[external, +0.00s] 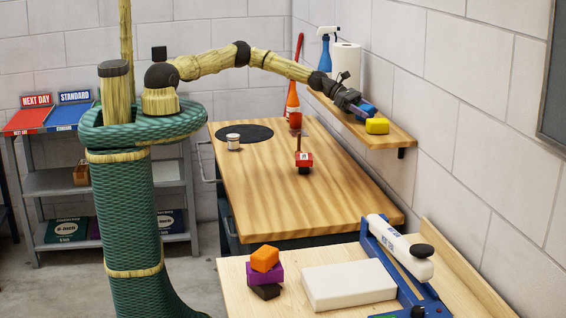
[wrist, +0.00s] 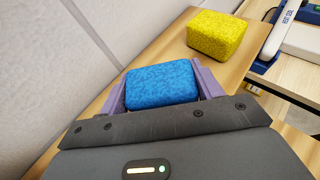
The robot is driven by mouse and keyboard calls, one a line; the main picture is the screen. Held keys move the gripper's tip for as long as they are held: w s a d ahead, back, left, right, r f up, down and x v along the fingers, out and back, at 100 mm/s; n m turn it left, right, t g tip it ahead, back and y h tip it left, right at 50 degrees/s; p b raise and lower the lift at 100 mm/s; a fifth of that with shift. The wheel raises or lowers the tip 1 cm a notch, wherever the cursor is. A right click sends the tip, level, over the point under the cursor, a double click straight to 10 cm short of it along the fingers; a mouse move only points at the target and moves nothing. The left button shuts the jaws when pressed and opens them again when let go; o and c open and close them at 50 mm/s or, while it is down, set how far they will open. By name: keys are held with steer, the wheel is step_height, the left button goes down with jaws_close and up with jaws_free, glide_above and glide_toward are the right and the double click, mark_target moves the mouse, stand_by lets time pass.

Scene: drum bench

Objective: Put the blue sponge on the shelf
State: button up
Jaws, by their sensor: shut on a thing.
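The blue sponge (wrist: 161,84) sits between the two purple fingers of my gripper (wrist: 160,80) in the wrist view, and the fingers are shut on its sides. In the external view my gripper (external: 360,104) reaches over the wooden wall shelf (external: 397,138), and the blue sponge (external: 370,109) shows as a small patch at its tip. The shelf's surface (wrist: 150,62) lies beneath and beyond the sponge in the wrist view. I cannot tell whether the sponge touches the shelf.
A yellow sponge (external: 377,126) sits on the shelf just beyond the blue one. A paper roll (external: 345,62) and a blue spray bottle (external: 325,53) stand farther back. The wall is close beside the gripper. The wooden bench (external: 250,180) is below.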

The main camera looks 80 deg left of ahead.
steer(key=shift+s+f+b, duration=0.1)
steer(key=shift+f+b, duration=0.45)
steer(key=shift+f, duration=0.3)
steer(key=o, duration=1.1)
steer(key=shift+f, duration=0.15)
steer(key=shift+s+a+b, duration=0.35)
steer(key=r+b+v, duration=0.1)
steer(key=b+v, duration=0.5)
steer(key=v, duration=1)
steer(key=shift+r, duration=0.15)
